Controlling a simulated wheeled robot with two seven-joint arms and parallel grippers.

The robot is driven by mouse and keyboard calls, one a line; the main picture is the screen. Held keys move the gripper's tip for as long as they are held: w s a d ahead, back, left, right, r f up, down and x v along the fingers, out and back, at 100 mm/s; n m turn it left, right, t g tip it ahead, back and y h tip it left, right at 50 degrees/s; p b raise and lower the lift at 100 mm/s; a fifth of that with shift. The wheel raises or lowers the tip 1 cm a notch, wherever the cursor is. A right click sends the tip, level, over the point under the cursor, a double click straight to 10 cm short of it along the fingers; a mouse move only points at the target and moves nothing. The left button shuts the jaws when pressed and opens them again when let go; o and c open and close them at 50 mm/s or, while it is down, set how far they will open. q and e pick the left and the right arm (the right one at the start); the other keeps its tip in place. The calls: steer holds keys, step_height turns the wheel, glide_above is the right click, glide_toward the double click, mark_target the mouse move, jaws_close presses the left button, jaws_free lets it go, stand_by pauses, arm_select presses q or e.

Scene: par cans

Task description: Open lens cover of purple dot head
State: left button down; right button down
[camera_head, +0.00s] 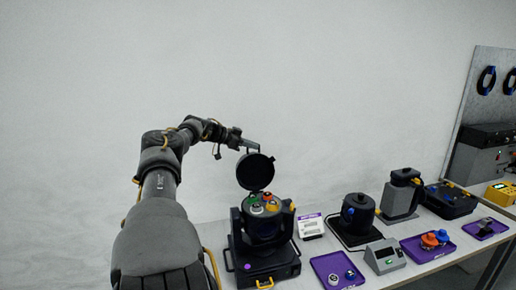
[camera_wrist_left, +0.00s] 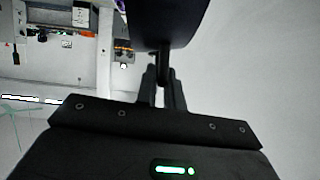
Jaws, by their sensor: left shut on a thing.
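The purple dot head is a black moving-head lamp (camera_head: 262,240) on the table, with a purple dot (camera_head: 248,266) on its base. Its round black lens cover (camera_head: 255,171) stands raised above the top, which shows several coloured lenses (camera_head: 264,204). My left gripper (camera_head: 250,146) is at the upper edge of the cover, shut on it. In the left wrist view the gripper fingers (camera_wrist_left: 162,88) close on a dark part of the cover (camera_wrist_left: 165,22). My right gripper is in neither view.
To the right on the table (camera_head: 408,268) are a white label card (camera_head: 311,226), a black can (camera_head: 357,214), a grey device (camera_head: 384,256), another lamp on a grey stand (camera_head: 402,194) and purple trays (camera_head: 428,248). A pegboard (camera_head: 488,60) stands at the far right.

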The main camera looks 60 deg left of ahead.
arm_select(q)
steer(key=shift+s+a+f, duration=0.1)
steer(key=shift+a+f, duration=0.05)
steer(key=shift+f, duration=0.3)
steer(key=c, duration=1.7)
jaws_free()
steer(key=shift+o, duration=0.9)
steer(key=shift+a, duration=0.25)
steer(key=shift+s+d+r, duration=0.1)
steer(key=shift+d+r, duration=0.05)
steer(key=shift+r, duration=0.2)
steer(key=shift+b+v, duration=0.3)
steer(key=shift+v, duration=0.75)
steer(key=b+v, duration=0.3)
steer(key=v, duration=0.5)
steer(key=shift+a+f+b, duration=0.25)
steer(key=shift+b, duration=0.05)
steer(key=shift+d, duration=0.1)
